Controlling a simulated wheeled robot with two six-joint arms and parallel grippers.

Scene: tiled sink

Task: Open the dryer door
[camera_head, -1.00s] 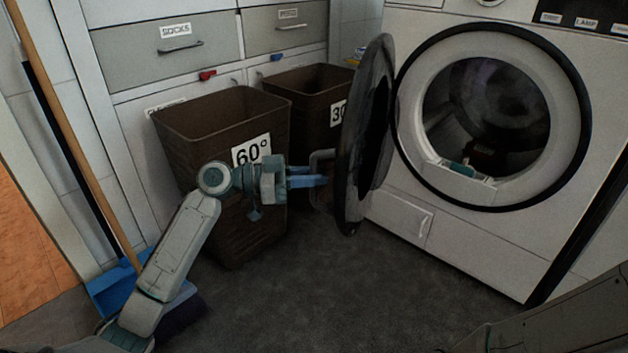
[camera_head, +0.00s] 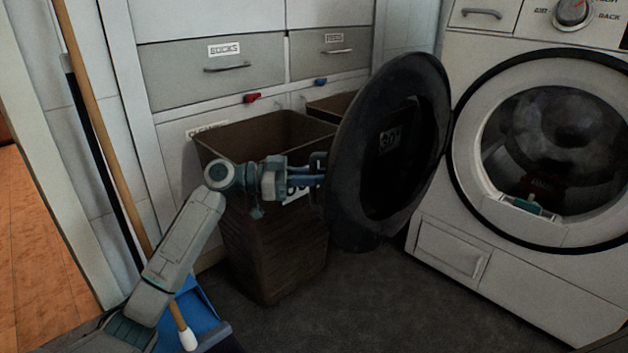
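The dryer (camera_head: 440,215) stands at the right with its round opening uncovered. Its round dark door (camera_head: 352,190) is swung wide open to the left, and its see-through middle shows a bin label behind it. My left gripper (camera_head: 318,180) is at the door's left edge, by the grey handle (camera_head: 317,160). The fingers overlap the handle and the door rim, so I cannot tell whether they are closed on it. Inside the drum there is a dark reddish item (camera_head: 542,185). My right gripper is not in view.
A brown laundry bin (camera_head: 265,245) stands right behind my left gripper, and a second bin (camera_head: 330,106) is partly hidden by the door. Labelled drawers (camera_head: 215,85) line the wall. A broom (camera_head: 110,150) and blue dustpan (camera_head: 195,310) are at the left. The floor before the dryer is clear.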

